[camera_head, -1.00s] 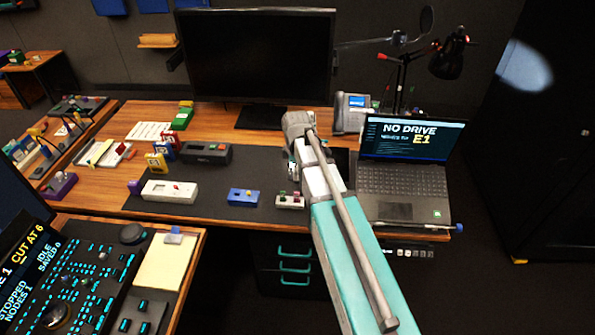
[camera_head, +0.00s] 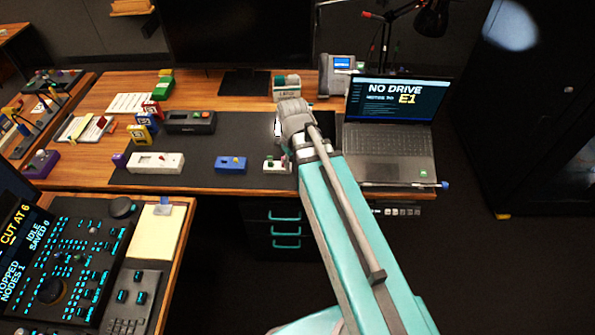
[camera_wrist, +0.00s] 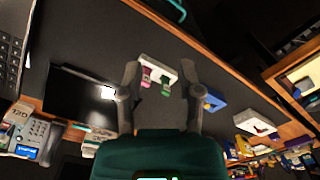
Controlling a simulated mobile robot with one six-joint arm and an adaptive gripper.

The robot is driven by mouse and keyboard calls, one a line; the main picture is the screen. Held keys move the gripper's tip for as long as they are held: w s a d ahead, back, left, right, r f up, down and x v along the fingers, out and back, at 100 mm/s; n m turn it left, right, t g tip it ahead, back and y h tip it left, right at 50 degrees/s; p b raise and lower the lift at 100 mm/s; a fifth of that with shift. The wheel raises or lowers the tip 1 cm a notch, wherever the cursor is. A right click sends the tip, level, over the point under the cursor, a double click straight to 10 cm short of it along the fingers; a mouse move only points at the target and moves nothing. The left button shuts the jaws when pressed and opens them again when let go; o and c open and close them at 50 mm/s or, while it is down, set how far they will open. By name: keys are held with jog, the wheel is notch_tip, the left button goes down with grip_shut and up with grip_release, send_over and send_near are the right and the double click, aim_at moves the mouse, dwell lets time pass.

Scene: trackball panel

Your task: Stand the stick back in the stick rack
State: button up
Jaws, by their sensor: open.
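A small white rack (camera_head: 277,167) stands near the desk's front edge, with a green piece and a pink piece upright in it. In the wrist view the rack (camera_wrist: 156,72) shows between and beyond my fingers, with the pink piece (camera_wrist: 146,74) and the green piece (camera_wrist: 166,80) at its near side. I cannot tell which piece, if any, is the stick. A small blue-ended piece (camera_head: 445,185) is at the laptop's front right corner.
The open laptop (camera_head: 390,150) reads "NO DRIVE" to the right of my arm. A blue box (camera_head: 231,165) and a white box (camera_head: 155,163) stand left of the rack. A dark glossy panel (camera_wrist: 75,97) lies on the mat. The mat (camera_head: 235,145) is clear behind the blue box.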

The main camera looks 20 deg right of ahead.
jog(key=s+m, duration=0.3)
jog(key=s, duration=0.1)
jog(key=shift+m, duration=0.4)
dwell(0.9)
